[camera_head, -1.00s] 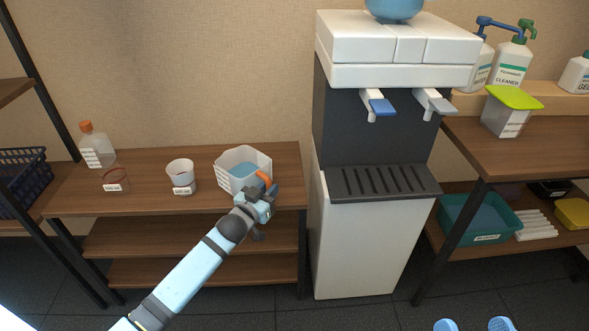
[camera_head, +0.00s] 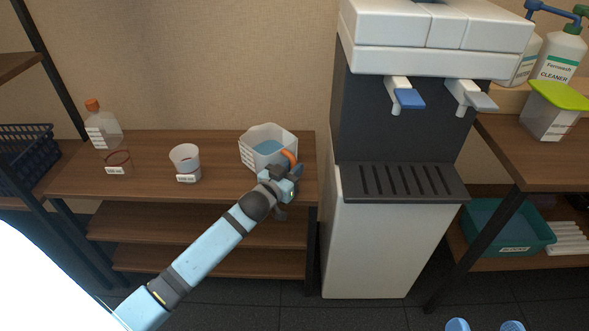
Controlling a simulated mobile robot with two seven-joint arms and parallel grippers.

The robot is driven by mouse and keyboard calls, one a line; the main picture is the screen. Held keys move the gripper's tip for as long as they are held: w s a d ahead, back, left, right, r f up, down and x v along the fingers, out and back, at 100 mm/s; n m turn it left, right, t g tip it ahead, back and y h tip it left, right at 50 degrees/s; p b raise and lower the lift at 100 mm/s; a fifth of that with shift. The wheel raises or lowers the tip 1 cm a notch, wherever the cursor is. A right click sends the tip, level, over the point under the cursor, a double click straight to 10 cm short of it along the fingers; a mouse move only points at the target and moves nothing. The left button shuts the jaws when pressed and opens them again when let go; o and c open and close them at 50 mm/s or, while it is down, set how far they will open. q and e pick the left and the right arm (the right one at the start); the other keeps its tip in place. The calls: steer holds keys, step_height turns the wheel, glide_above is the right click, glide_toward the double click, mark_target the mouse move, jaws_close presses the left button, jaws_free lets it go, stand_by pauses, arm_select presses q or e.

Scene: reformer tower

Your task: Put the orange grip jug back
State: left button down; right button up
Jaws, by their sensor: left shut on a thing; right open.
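The jug (camera_head: 262,149) is a clear, angular vessel with blue liquid inside and an orange grip (camera_head: 289,157). It is upright at the right end of the wooden shelf's top, and appears to rest there. My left gripper (camera_head: 287,170) is shut on the orange grip at the jug's front right; the fingers hide part of the grip. My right gripper (camera_head: 486,325) shows only as two blue tips at the bottom edge, spread apart and empty.
On the shelf top (camera_head: 225,183) stand a white cup (camera_head: 186,158), a red-rimmed beaker (camera_head: 118,163) and an orange-capped bottle (camera_head: 103,127). A water dispenser (camera_head: 395,240) stands right of the shelf. A table (camera_head: 540,160) with a lime-lidded container (camera_head: 550,115) is further right.

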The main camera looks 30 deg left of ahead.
arm_select(q)
steer(key=shift+r, duration=0.1)
steer(key=c, duration=1.1)
jaws_free()
steer(key=shift+f, duration=0.2)
steer(key=shift+o, duration=0.2)
steer(key=shift+s+r, duration=0.15)
steer(key=shift+r, duration=0.05)
steer(key=s+p, duration=0.3)
steer(key=s, duration=0.8)
steer(key=s+d+r+m+h, duration=0.1)
steer(key=s+d+r+h, duration=0.2)
steer(key=d, duration=0.5)
steer(key=s+d+r+m+h, duration=0.1)
steer(key=s+d+r+h, duration=0.1)
steer(key=s+d+r, duration=0.4)
steer(key=s+d+r+h, duration=0.3)
steer(key=d+r, duration=0.4)
steer(key=d, duration=0.3)
steer(key=shift+s+r+m+g+h, duration=0.15)
steer(key=shift+s+m+g+h, duration=0.2)
steer(key=shift+s, duration=0.45)
arm_select(e)
steer(key=r+t, duration=0.1)
steer(key=r, duration=0.1)
steer(key=r+t, duration=0.1)
steer(key=r, duration=0.2)
steer(key=shift+s+d+m, duration=0.15)
steer(key=shift+d+m, duration=0.05)
steer(key=shift+m, duration=0.1)
